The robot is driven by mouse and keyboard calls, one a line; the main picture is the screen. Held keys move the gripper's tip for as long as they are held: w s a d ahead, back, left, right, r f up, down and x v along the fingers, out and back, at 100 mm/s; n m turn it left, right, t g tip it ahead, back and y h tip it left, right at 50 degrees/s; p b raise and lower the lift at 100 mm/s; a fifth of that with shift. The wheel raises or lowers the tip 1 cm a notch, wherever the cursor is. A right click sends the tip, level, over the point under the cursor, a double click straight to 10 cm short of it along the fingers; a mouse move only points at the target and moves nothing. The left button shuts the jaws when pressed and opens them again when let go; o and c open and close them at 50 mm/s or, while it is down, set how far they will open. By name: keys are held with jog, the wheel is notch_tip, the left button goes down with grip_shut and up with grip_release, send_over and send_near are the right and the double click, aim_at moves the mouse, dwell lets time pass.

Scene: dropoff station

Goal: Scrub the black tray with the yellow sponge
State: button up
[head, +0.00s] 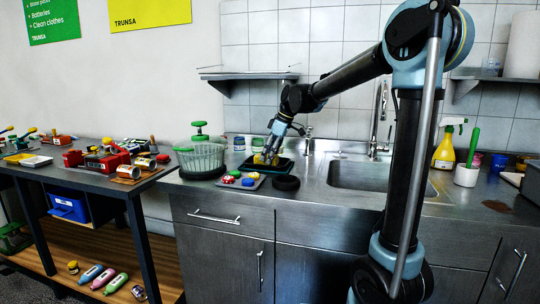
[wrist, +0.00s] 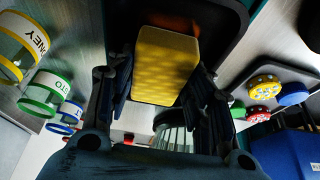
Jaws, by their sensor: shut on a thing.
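The black tray (head: 283,168) lies on the steel counter left of the sink. Its dark surface and rounded rim (wrist: 231,38) also show behind the sponge in the wrist view. My gripper (head: 268,155) reaches down over the tray. It is shut on the yellow sponge (wrist: 164,66), which sits between the two fingers. In the head view the sponge (head: 260,159) shows as a small yellow patch at the fingertips, low over the tray. I cannot tell for sure whether it touches the tray.
A clear basket with a green knob (head: 202,155) stands left of the tray. A small tray of coloured lids (head: 240,181) and a dark round object (head: 286,183) lie in front. Labelled jars (head: 239,143) stand behind. The sink (head: 370,175) is to the right.

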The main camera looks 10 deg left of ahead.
jog(key=shift+f, duration=0.25)
jog(key=shift+d, duration=0.1)
dwell(0.3)
jog(key=shift+s+d, duration=0.1)
jog(key=shift+d, duration=0.6)
jog(key=shift+w+a, duration=0.2)
jog(key=shift+a, duration=1.45)
jog(key=shift+s+d, duration=0.2)
jog(key=shift+d, duration=1.5)
jog(key=shift+a, duration=0.1)
jog(key=shift+w+a, duration=0.15)
jog(key=shift+a, duration=0.65)
jog(key=shift+w+a, duration=0.1)
jog(key=shift+a, duration=0.7)
jog(key=shift+s+d, duration=0.15)
jog(key=shift+d, duration=0.7)
jog(key=shift+s+d, duration=0.1)
jog(key=shift+d, duration=0.7)
